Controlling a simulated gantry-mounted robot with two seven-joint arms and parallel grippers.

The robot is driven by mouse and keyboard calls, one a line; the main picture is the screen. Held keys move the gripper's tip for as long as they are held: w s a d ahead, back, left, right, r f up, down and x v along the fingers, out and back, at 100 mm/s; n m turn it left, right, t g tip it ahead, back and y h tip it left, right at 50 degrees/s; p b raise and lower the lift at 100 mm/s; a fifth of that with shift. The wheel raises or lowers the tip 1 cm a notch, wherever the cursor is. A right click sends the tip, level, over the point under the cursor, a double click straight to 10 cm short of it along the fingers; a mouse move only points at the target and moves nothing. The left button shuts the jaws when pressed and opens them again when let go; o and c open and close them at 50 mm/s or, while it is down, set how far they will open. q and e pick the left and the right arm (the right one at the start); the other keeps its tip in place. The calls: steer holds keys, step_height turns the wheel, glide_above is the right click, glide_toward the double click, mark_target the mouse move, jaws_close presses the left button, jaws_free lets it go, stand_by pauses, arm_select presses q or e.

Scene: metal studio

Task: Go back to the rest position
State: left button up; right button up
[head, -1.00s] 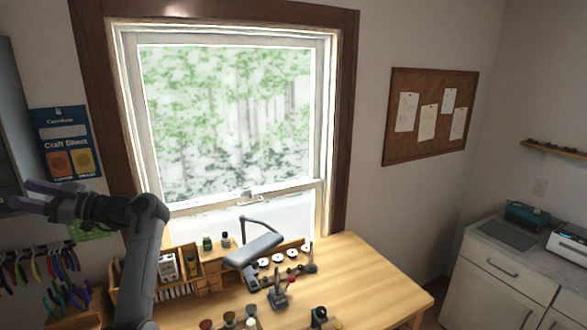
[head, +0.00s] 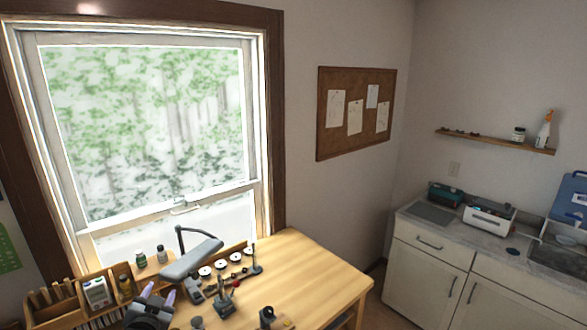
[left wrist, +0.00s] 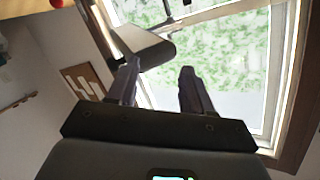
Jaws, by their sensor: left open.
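My left gripper (head: 157,296) is low at the left in the head view, in front of the workbench's organizer, with its two fingers apart. In the left wrist view the left gripper (left wrist: 158,88) is open, with nothing between its fingers and the window behind. The grey lamp head (head: 190,259) is just above and right of the gripper in the head view. The lamp also shows beside one finger in the left wrist view (left wrist: 145,47). I cannot tell whether they touch. My right gripper is in neither view.
The wooden workbench (head: 318,265) holds a wooden organizer (head: 68,305) with bottles at its left, and small tools near the middle. Its right part is clear. A white cabinet (head: 425,268) with machines on top stands at the right. A cork board (head: 355,112) hangs on the wall.

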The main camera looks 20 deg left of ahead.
arm_select(q)
steer(key=s+d+f+m+g+h, duration=0.4)
steer(key=s+d+f, duration=0.5)
steer(key=d+f, duration=0.35)
steer(key=s+d+f+m+g+h, duration=0.1)
steer(key=s+d+f+g, duration=0.3)
steer(key=s, duration=0.5)
steer(key=s+d+f+m+g+h, duration=0.1)
steer(key=s+d+f+m, duration=0.15)
steer(key=s+d, duration=0.45)
steer(key=s+d+f+n+h, duration=0.1)
steer(key=d+f+n+h, duration=0.15)
steer(key=d+n, duration=0.4)
step_height(320, 180, down, 10)
steer(key=d+m+b, duration=0.1)
steer(key=m+b, duration=0.1)
steer(key=b, duration=0.9)
step_height(320, 180, up, 18)
steer(key=p, duration=1.8)
steer(key=shift+d+r+h, duration=0.2)
steer(key=shift+h, duration=0.15)
